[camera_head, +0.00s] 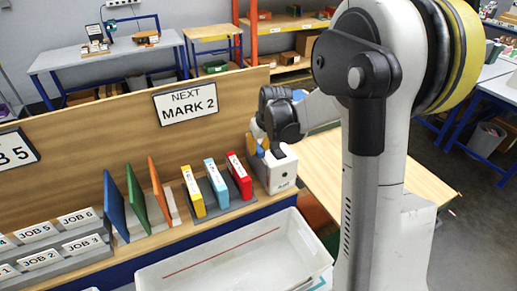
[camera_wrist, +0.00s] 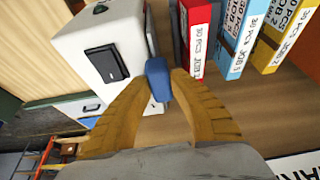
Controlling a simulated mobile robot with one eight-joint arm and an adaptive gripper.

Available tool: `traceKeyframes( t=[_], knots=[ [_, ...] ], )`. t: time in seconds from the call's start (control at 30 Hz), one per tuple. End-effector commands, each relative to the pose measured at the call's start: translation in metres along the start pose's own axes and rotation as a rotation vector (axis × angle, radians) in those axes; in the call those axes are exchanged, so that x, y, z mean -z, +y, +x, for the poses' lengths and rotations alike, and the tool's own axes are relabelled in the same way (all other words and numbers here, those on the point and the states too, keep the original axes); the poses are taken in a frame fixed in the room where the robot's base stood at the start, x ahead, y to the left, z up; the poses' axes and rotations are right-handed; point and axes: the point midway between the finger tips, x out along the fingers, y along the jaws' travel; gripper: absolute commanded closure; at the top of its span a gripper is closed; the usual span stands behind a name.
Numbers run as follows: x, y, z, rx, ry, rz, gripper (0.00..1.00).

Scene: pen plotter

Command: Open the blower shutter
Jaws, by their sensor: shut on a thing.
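The blower looks to be the white box (camera_head: 282,174) at the right end of the wooden shelf, beside the red binder. In the wrist view the white box (camera_wrist: 75,48) fills the upper left, with a black rocker switch (camera_wrist: 107,63) on one face. A blue tab (camera_wrist: 157,78), which looks like the shutter's handle, stands at its side. My gripper (camera_wrist: 163,82) is shut on the blue tab, with one tan finger on each side. In the head view my gripper (camera_head: 261,146) is at the top of the box, and the tab is mostly hidden.
A red binder (camera_head: 239,177), a blue one (camera_head: 216,184) and a yellow one (camera_head: 193,192) stand left of the box. A white bin (camera_head: 160,276) is below the shelf front. A wooden panel with a "NEXT MARK 2" sign (camera_head: 186,103) rises behind. A wooden table (camera_head: 420,181) is at right.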

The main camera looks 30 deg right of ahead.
Motion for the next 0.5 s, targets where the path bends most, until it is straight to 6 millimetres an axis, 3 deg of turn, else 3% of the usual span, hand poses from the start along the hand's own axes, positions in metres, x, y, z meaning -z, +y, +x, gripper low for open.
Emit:
traceKeyframes(
  t=[0.1, 0.3, 0.5],
  knots=[
    [0.014, 0.000, -0.032, -0.001, 0.003, 0.000, 1.00],
    [0.031, 0.000, -0.072, -0.001, 0.004, 0.000, 1.00],
    [0.035, 0.000, -0.082, -0.001, 0.004, 0.000, 1.00]
  ],
)
